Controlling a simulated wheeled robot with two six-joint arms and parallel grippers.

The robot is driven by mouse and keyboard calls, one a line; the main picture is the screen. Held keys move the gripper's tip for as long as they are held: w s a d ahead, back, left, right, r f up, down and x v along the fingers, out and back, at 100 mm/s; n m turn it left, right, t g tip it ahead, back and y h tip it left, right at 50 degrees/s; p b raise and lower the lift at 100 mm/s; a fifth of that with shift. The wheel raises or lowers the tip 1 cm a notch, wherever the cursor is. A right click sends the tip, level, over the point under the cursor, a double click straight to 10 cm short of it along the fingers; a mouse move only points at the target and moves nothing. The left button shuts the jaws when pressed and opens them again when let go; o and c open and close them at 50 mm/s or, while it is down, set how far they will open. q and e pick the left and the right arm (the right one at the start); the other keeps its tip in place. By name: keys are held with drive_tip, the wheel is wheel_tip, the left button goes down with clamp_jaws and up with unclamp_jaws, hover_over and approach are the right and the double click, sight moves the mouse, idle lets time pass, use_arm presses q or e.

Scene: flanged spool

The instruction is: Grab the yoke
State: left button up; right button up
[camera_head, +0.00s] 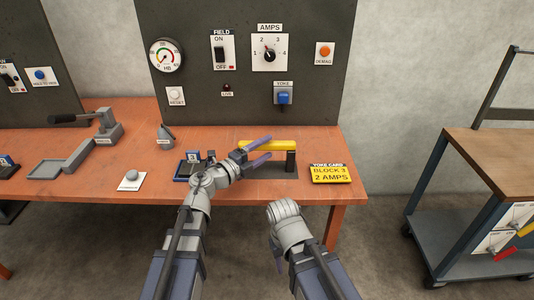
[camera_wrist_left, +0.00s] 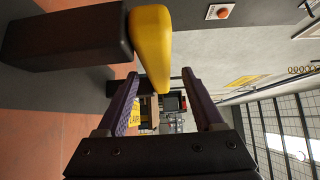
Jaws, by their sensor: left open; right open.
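The yoke, a yellow bar (camera_head: 285,145) on dark legs, stands on the right part of the orange bench. In the left wrist view the yellow bar (camera_wrist_left: 152,45) shows close ahead, beside a dark post (camera_wrist_left: 65,35). My left gripper (camera_head: 270,148) is open at the bar's left part, one purple finger above and one below it in the head view. In the left wrist view the bar's near end lies between the lines of the two fingers (camera_wrist_left: 161,85); I cannot tell whether they touch. My right gripper (camera_head: 278,255) is low in front of the bench, away from the yoke, mostly hidden by its wrist.
A yellow yoke card (camera_head: 331,174) lies right of the yoke. A dark panel (camera_head: 190,70) with a gauge, switches and a dial stands behind the bench. Blocks and a lever device (camera_head: 100,125) are at the left. A cart (camera_head: 480,150) stands right, across open floor.

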use_arm(q)
drive_tip(key=shift+w+a+x, duration=0.15)
drive_tip(key=shift+x, duration=1.15)
drive_tip(key=shift+w+a+x, duration=0.15)
drive_tip(key=shift+x, duration=1.15)
drive_tip(key=shift+s, duration=0.1)
clamp_jaws()
